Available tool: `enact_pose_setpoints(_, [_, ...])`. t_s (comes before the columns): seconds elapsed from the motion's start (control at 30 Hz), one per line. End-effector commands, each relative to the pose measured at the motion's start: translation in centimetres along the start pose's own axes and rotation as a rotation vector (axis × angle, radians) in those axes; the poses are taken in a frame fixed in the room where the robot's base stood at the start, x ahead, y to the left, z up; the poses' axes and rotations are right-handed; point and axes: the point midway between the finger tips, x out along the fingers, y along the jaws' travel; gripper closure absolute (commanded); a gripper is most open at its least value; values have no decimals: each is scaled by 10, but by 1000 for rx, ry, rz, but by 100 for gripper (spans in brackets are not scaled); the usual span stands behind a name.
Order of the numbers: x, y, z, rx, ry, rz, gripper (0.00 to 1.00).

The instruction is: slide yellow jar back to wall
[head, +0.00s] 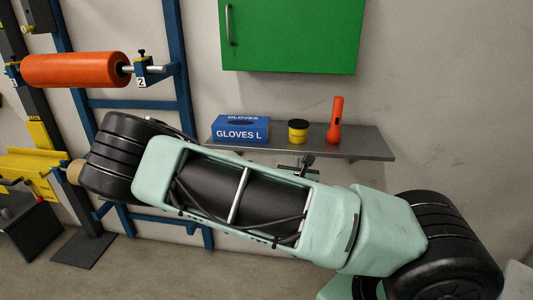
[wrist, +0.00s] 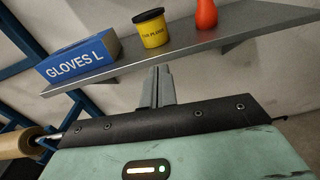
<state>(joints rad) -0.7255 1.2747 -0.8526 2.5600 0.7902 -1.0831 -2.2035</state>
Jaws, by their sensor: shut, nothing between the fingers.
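The yellow jar (head: 298,131) with a black lid stands upright on a grey wall shelf (head: 362,143), between a blue glove box and an orange torch. In the wrist view the jar (wrist: 152,29) is at the top middle, near the shelf's front edge, with dark lettering on its side. My gripper (wrist: 159,72) is shut and empty, its fingers pointing toward the shelf just below the jar in the picture. It looks apart from the jar. In the head view my arm crosses the foreground, and the gripper is mostly hidden.
The blue glove box (head: 240,129) stands left of the jar and the orange torch (head: 335,120) stands upright close on its right. A green cabinet (head: 290,35) hangs above. A blue rack with an orange roller (head: 75,69) is at left. The shelf's right end is bare.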

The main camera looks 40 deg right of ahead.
Motion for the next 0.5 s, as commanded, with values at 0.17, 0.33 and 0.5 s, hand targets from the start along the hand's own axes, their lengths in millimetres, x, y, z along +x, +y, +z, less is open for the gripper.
enact_pose_setpoints(0.17, [8, 1, 10, -67, -57, 19, 100])
enact_pose_setpoints(0.33, [32, 0, 12, -64, -56, 17, 100])
enact_pose_setpoints(0.5, [67, 2, 15, -62, -54, 17, 100])
